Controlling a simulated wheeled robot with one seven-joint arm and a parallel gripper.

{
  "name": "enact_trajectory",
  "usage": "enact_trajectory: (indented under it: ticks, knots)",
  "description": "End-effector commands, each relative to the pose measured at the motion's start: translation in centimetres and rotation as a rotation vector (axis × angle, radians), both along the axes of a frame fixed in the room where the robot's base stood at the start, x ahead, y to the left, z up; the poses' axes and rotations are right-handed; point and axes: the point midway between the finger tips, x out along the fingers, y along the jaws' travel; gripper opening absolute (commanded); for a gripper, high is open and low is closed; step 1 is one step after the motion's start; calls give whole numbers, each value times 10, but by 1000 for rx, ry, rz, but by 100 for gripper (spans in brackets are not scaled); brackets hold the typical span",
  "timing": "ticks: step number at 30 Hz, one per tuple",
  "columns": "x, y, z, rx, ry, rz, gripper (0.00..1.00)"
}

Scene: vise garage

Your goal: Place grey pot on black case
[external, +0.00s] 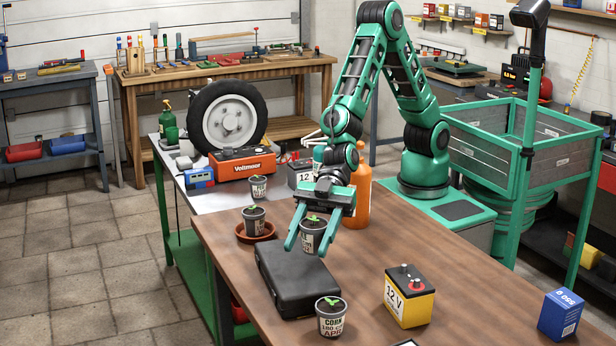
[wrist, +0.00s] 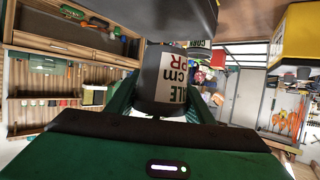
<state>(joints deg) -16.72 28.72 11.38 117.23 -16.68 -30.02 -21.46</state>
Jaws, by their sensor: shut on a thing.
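A grey pot (external: 312,238) with a green seedling and a white label is held upright between the two green fingers of my gripper (external: 309,240). It is at the far right edge of the black case (external: 300,282); I cannot tell whether it touches the lid. The case lies flat and closed on the brown table, with nothing else on it. In the wrist view the grey pot (wrist: 158,84) sits between the fingers, and its label appears upside down. The fingertips are largely hidden there.
A similar pot (external: 331,318) stands in front of the case. Another pot (external: 254,218) stands on a terracotta saucer (external: 268,233) behind it. An orange bottle (external: 357,195) stands behind my gripper. A yellow battery (external: 409,297) and blue box (external: 560,314) are at right, with bare table between.

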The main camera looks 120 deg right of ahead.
Motion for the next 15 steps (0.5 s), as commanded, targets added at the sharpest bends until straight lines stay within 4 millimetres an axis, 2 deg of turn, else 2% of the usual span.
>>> enact_trajectory:
  ticks: [5, 12, 15]
  knots:
    - [3, -3, -7, -1, -1, 0, 23]
    - [3, -2, -39, -1, 2, 2, 23]
    - [3, -2, -43, 1, 0, 1, 23]
